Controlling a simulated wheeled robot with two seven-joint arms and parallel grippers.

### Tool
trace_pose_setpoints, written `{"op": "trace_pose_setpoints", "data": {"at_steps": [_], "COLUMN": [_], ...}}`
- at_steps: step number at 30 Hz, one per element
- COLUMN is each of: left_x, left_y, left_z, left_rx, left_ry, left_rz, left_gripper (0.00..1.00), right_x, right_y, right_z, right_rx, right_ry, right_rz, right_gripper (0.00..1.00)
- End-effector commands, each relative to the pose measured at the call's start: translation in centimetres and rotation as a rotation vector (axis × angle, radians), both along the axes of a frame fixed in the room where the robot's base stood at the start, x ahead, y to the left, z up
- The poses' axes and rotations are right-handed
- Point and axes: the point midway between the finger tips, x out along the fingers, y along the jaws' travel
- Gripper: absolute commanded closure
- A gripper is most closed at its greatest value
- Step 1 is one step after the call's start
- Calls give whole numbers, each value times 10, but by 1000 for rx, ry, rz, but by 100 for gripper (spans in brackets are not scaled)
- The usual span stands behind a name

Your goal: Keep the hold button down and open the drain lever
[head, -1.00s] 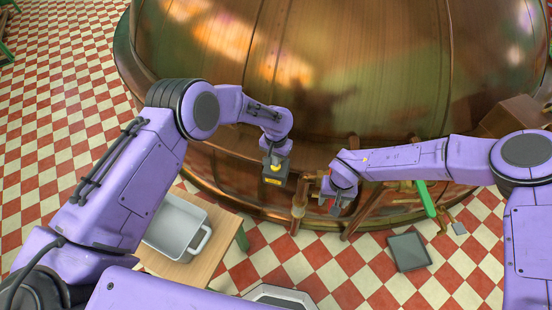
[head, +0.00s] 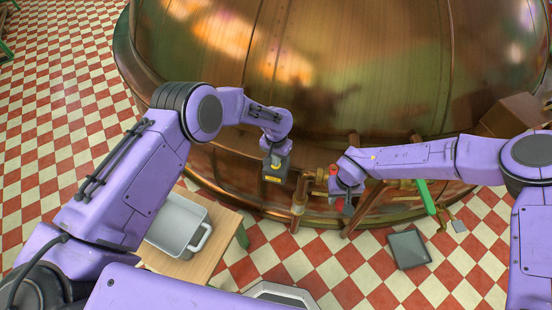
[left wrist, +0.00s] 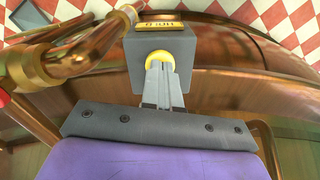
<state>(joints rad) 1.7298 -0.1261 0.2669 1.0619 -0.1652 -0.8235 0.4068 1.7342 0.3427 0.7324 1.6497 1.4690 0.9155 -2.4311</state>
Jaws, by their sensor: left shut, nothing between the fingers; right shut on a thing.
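The hold button (left wrist: 159,60) is a yellow round button on a grey box with a yellow label; the box (head: 276,167) also shows in the head view, against the kettle's side. My left gripper (left wrist: 163,70) is shut and empty, its fingertips against the button's face. How far the button is pressed I cannot tell. My right gripper (head: 347,206) is at the copper pipework right of the box, shut on what seems to be the drain lever, mostly hidden by the hand. A red part (head: 333,170) shows beside that hand; a red bit shows at the left wrist view's left edge (left wrist: 4,98).
The big copper kettle (head: 330,70) fills the back. A copper pipe (head: 299,195) stands between my grippers. A wooden table (head: 205,262) with a white tray (head: 168,240) is at lower left. A dark grey tray (head: 409,250) lies on the checkered floor, right.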

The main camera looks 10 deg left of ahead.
Motion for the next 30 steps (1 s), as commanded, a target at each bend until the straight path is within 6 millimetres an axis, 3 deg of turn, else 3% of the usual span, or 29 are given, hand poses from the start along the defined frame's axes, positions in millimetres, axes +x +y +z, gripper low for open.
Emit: {"op": "trace_pose_setpoints", "data": {"at_steps": [11, 21, 29, 30], "left_x": [-1, -1, -1, -1], "left_y": [0, 0, 0, 0], "left_z": [-1, -1, -1, -1], "left_rx": [0, 0, 0, 0], "left_ry": [1, 1, 1, 1], "left_rz": [0, 0, 0, 0], "left_gripper": [100, 100, 100, 100], "right_x": [1, 9, 9, 9], "right_y": [-5, -23, -25, -25], "right_z": [0, 0, 0, 0], "right_rx": [-1, 0, 0, 0], "right_ry": [-1, -2, -2, -2], "right_rz": [38, 226, 244, 243], "right_gripper": [96, 96, 96, 52]}}
